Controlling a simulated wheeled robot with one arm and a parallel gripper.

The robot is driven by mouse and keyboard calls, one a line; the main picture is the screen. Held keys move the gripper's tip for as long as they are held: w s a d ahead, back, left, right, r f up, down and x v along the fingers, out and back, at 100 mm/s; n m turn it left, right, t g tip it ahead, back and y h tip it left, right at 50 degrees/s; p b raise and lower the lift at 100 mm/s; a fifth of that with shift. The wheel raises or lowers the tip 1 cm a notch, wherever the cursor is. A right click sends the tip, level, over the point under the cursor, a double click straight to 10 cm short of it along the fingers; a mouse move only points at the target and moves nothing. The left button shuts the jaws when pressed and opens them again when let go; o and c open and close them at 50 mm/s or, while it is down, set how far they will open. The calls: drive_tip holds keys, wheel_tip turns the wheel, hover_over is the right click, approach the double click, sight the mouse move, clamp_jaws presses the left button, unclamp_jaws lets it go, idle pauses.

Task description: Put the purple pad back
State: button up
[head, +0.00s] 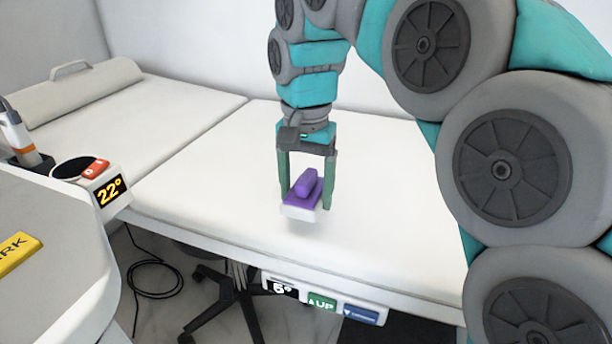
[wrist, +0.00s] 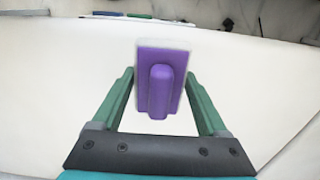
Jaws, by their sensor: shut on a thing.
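The purple pad (head: 306,186) has a raised purple grip on top and a white underside. My gripper (head: 307,200) points down over the white couch (head: 390,230) and is shut on the pad, one green finger on each side. In the wrist view the pad (wrist: 174,62) sits between the fingertips of my gripper (wrist: 160,82), with its white edge showing around the purple. The pad is over the near middle of the couch; I cannot tell whether its underside touches the surface.
A bolster (head: 75,93) lies at the couch's far left end. A control panel (head: 322,302) is on the couch's front edge. A wheeled stool base (head: 235,300) stands below.

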drive_tip(key=w, duration=0.6)
drive_tip(key=w+p, duration=0.1)
drive_tip(key=w, duration=0.1)
drive_tip(key=shift+w+f, duration=0.35)
drive_tip(key=shift+w, duration=0.05)
drive_tip(key=shift+w+f, duration=0.15)
drive_tip(key=shift+f, duration=1.65)
drive_tip(key=shift+f, duration=0.2)
drive_tip(key=o, duration=1.2)
drive_tip(key=shift+r, duration=0.1)
